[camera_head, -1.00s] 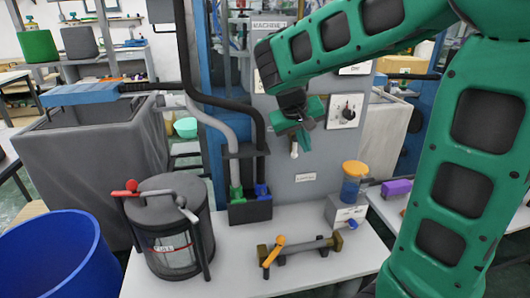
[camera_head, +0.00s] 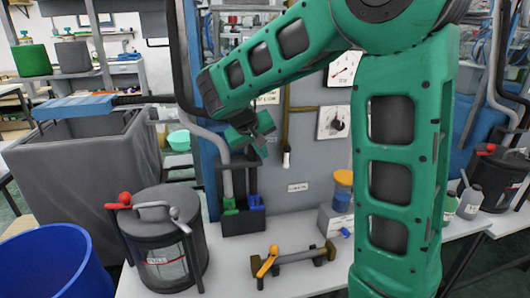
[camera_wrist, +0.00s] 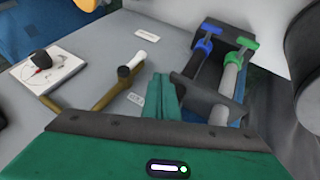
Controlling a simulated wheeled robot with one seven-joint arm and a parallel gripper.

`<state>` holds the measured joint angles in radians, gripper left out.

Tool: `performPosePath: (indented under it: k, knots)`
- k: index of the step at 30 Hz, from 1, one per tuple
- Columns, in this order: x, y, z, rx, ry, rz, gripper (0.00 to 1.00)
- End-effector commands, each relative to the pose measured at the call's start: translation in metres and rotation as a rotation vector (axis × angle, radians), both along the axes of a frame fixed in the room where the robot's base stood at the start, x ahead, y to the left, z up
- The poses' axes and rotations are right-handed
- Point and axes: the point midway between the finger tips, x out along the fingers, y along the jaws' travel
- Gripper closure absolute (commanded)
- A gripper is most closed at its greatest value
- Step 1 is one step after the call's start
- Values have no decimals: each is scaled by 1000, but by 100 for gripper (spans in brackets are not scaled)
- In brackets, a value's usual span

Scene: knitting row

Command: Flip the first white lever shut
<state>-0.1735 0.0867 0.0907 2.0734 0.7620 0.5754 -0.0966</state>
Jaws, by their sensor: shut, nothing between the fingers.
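A small white-tipped lever (camera_head: 286,158) hangs down in front of the grey panel (camera_head: 310,165), at the end of a brass pipe (camera_head: 286,115). In the wrist view the white lever (camera_wrist: 139,60) juts from a dark joint on the brass pipe (camera_wrist: 107,98). My gripper (camera_head: 252,135) is left of the lever and a little above it in the head view, apart from it. In the wrist view the shut green fingers (camera_wrist: 164,90) are right of the lever and hold nothing. I cannot judge the exact gap in depth.
A black box (camera_head: 244,220) with a green-ended hose and a blue lever (camera_head: 256,202) stands near the gripper. A lidded drum (camera_head: 163,240), an orange-levered pipe (camera_head: 268,261) and an orange-topped jar (camera_head: 343,190) stand on the bench. A dial (camera_head: 333,122) is on the panel.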

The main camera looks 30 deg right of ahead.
Motion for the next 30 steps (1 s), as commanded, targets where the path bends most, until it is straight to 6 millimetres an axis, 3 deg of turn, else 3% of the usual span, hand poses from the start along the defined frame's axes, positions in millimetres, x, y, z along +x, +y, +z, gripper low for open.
performPosePath:
  k: [12, 21, 30]
  knots:
    - [25, -40, -63, 1, 3, -3, 100]
    - [21, -73, -59, 1, 0, -1, 100]
    - [21, -77, -59, 0, 0, 0, 100]
